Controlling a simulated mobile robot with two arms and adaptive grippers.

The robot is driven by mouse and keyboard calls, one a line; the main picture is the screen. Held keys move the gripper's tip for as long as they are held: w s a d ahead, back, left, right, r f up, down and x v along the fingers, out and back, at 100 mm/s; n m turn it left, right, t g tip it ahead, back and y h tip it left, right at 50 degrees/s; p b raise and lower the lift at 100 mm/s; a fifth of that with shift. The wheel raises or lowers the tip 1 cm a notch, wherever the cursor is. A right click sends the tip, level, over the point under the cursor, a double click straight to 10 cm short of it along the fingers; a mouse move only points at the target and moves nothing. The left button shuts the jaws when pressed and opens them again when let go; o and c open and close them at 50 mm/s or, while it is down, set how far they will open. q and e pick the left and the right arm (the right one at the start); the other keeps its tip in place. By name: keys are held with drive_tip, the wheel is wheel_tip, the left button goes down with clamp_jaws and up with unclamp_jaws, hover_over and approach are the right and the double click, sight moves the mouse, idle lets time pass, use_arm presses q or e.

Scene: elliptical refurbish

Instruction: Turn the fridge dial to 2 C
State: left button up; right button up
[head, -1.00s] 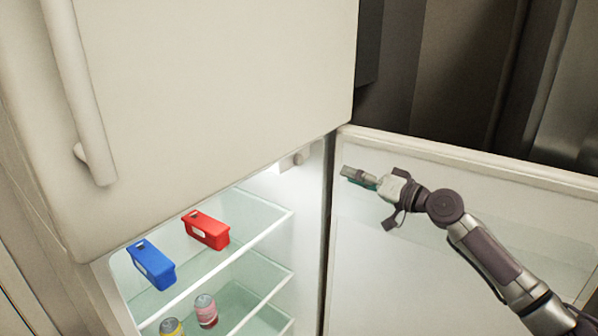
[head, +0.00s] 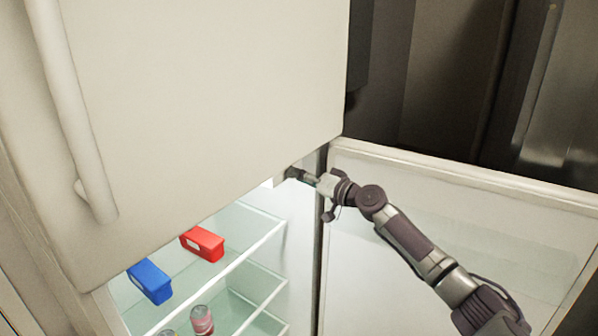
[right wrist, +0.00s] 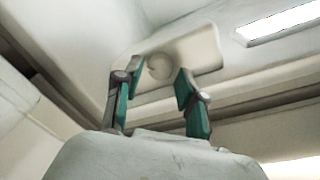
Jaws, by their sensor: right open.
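The fridge dial (right wrist: 160,66) is a small round white knob on a pale rounded panel (right wrist: 203,50) under the fridge compartment's ceiling. In the right wrist view it shows between and beyond the two fingers of my right gripper (right wrist: 152,90), which is open. I cannot tell whether the fingers touch the dial; no marks on it can be read. In the head view my right gripper (head: 298,175) is at the compartment's upper right corner and hides the dial. My left gripper is not in view.
The open fridge door (head: 440,230) stands at right. The closed upper door (head: 210,110) overhangs the compartment. Glass shelves hold a blue box (head: 150,281), a red box (head: 202,244) and a pink can (head: 202,320). A lamp (right wrist: 280,22) shines beside the dial panel.

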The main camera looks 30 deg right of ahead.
drive_tip(key=shift+w+a, duration=0.15)
drive_tip(key=shift+w, duration=0.25)
clamp_jaws()
drive_tip(key=shift+m, duration=0.3)
drive_tip(key=shift+m+g+y+p, duration=0.3)
drive_tip(key=shift+m+g+p, duration=0.3)
drive_tip(key=shift+m+p, duration=3.7)
drive_tip(key=shift+m+b, duration=1.15)
drive_tip(key=shift+m, duration=0.05)
